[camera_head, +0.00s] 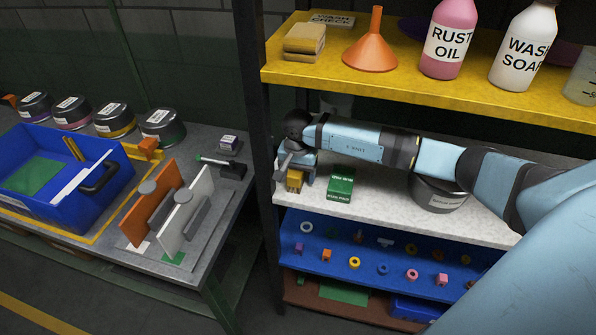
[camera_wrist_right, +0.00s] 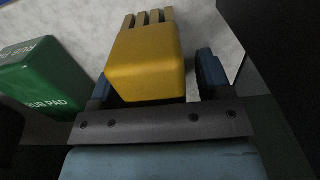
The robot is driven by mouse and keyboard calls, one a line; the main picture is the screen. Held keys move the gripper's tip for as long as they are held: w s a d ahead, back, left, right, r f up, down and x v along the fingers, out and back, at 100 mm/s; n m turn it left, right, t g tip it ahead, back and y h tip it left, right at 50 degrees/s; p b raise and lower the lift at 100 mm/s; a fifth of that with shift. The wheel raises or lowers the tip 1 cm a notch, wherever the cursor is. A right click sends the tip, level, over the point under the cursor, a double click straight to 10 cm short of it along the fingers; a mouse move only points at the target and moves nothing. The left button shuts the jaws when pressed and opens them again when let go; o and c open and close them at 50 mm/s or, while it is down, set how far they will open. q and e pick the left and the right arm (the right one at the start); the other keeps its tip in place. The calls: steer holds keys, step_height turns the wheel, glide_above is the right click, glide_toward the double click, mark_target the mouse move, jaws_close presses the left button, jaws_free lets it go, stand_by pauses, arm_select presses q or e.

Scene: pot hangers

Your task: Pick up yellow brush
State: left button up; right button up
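The yellow brush (camera_head: 294,182) is on the white middle shelf (camera_head: 400,208), near its left end. In the right wrist view, the brush (camera_wrist_right: 146,62) shows a yellow block with tan strips at its far end. My right gripper (camera_head: 296,160) reaches in from the right, directly at the brush. In the right wrist view, my right gripper (camera_wrist_right: 158,82) has its two blue fingers apart, one on each side of the yellow block. A gap shows beside the right finger; contact at the left finger is unclear. My left gripper is not in view.
A green scrub pad box (camera_head: 340,186) stands just right of the brush, with a round tin (camera_head: 437,195) farther right. The yellow upper shelf (camera_head: 400,93) hangs above my arm. The dark shelf post (camera_head: 258,130) stands close on the left.

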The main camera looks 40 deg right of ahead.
steer(key=c, duration=1)
steer(key=shift+o, duration=0.2)
steer(key=shift+r, duration=0.15)
steer(key=shift+r, duration=0.2)
steer(key=r, duration=0.1)
steer(key=b, duration=0.1)
steer(key=a+r, duration=0.1)
steer(key=shift+s+r+b, duration=0.3)
steer(key=shift+s, duration=0.05)
steer(key=s+a+b, duration=0.3)
steer(key=s+a, duration=0.8)
steer(key=a, duration=0.1)
steer(key=shift+a, duration=0.35)
steer(key=shift+r, duration=0.1)
